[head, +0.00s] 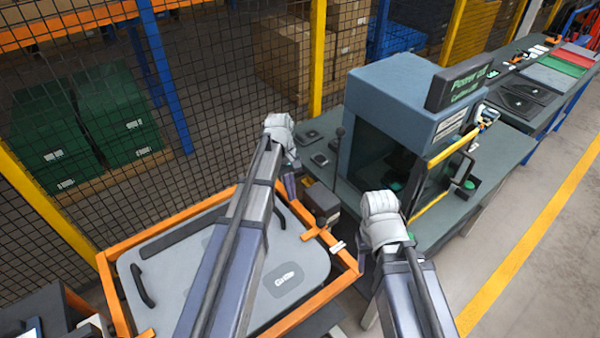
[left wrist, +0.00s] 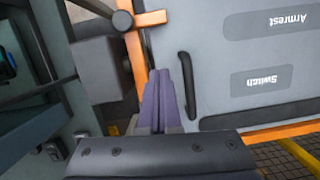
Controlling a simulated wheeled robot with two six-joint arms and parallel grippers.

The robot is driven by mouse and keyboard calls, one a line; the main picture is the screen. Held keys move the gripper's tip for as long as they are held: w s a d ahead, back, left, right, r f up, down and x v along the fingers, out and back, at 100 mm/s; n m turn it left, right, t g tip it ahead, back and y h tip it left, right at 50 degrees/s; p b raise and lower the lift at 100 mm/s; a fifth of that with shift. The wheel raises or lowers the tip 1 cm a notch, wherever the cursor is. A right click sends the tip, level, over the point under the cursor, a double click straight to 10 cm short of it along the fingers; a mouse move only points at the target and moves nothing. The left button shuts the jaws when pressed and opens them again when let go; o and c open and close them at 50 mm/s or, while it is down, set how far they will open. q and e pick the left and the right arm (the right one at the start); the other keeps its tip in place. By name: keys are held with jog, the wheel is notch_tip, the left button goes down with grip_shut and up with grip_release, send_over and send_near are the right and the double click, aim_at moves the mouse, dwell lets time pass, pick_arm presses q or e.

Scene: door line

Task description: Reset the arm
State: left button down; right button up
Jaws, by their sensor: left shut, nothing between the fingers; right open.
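My left arm reaches in from the bottom of the head view over a grey door panel (head: 190,262). Its wrist bends down past the panel's far right corner, and my left gripper (head: 291,184) is only partly seen there. In the left wrist view my left gripper (left wrist: 166,85) has its fingers together with nothing between them. They point along the panel's edge beside a black handle (left wrist: 187,85); I cannot tell whether they touch anything.
An orange frame (head: 112,285) surrounds the panel. A dark box (head: 321,199) is at its right corner. A blue-grey machine cabinet (head: 390,95) stands on a bench (head: 470,215) to the right. A mesh fence (head: 215,85) runs behind. The floor at right (head: 550,265) is clear.

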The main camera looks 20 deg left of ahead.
pick_arm(q)
jog(key=s+d+f+m+b, duration=0.1)
jog(key=s+d, duration=0.1)
jog(key=s+d+f+m+y+b, duration=0.1)
jog(key=s+d+m, duration=0.1)
jog(key=s+d, duration=0.1)
jog(key=s+d+f+m+b, duration=0.1)
jog(key=s+d+m, duration=0.1)
jog(key=d, duration=0.1)
jog(key=shift+s+f, duration=0.2)
jog(key=shift+s, duration=0.2)
jog(key=s+d+f+m+b, duration=0.1)
jog(key=s+d+m, duration=0.1)
jog(key=s, duration=0.1)
jog(key=s+d+m+t+y, duration=0.1)
jog(key=s+d+m, duration=0.1)
jog(key=s+m, duration=0.1)
jog(key=s+d+f+m+y+b, duration=0.1)
jog(key=s+m, duration=0.1)
jog(key=s, duration=0.1)
jog(key=shift+s+d+f+t+b, duration=0.1)
jog(key=shift+d+f+t+b, duration=0.2)
jog(key=shift+d+f, duration=0.1)
jog(key=shift+s+d+m, duration=0.25)
jog(key=shift+s+m, duration=0.05)
jog(key=shift+m, duration=0.3)
jog(key=shift+a+r, duration=0.1)
